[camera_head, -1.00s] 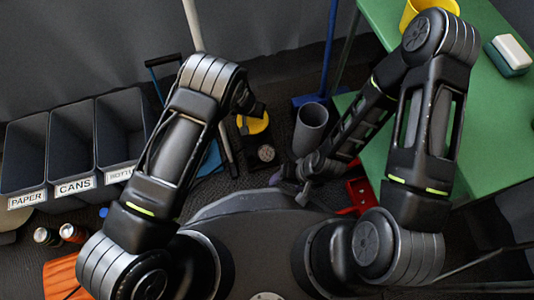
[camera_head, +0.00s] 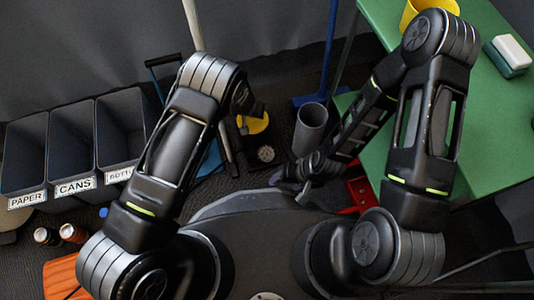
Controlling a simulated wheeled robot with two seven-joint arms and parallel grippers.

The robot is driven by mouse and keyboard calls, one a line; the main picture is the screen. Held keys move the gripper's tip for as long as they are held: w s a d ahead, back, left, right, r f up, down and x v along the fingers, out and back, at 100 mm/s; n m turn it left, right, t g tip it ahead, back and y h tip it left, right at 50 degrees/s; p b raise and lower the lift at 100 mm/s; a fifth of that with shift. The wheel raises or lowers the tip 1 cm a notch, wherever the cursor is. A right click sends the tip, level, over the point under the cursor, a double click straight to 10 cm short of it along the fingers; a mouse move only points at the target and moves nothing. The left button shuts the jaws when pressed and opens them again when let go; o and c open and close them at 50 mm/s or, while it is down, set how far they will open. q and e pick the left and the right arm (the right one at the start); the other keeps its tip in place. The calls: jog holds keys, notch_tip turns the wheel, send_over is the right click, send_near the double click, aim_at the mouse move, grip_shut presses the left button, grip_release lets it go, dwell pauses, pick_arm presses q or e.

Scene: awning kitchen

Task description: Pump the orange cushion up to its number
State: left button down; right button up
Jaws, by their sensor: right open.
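My right gripper (camera_head: 288,181) is open and appears empty, low and right of the dial, apart from the cushion. My left gripper is hidden behind its arm.
Bins marked PAPER and CANS, with a third beside them (camera_head: 74,150), stand at the left. Two cans (camera_head: 72,233) are near the cushion. A grey cylinder (camera_head: 310,128), a red object (camera_head: 362,192) and a blue broom (camera_head: 318,97) stand by the green table (camera_head: 495,135).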

aim_at(252, 121)
pick_arm(q)
jog(key=shift+f+b, duration=2.7)
jog(key=shift+f, duration=0.05)
jog(key=shift+r, duration=0.1)
pick_arm(e)
jog(key=f, duration=0.4)
jog(key=shift+w+d+f, duration=0.1)
jog(key=shift+w+f, duration=0.3)
pick_arm(q)
notch_tip(252, 121, up, 8)
jog(key=p, duration=0.6)
jog(key=shift+f, duration=0.2)
pick_arm(e)
notch_tip(252, 121, up, 6)
jog(key=shift+f, duration=0.1)
jog(key=shift+s, duration=0.1)
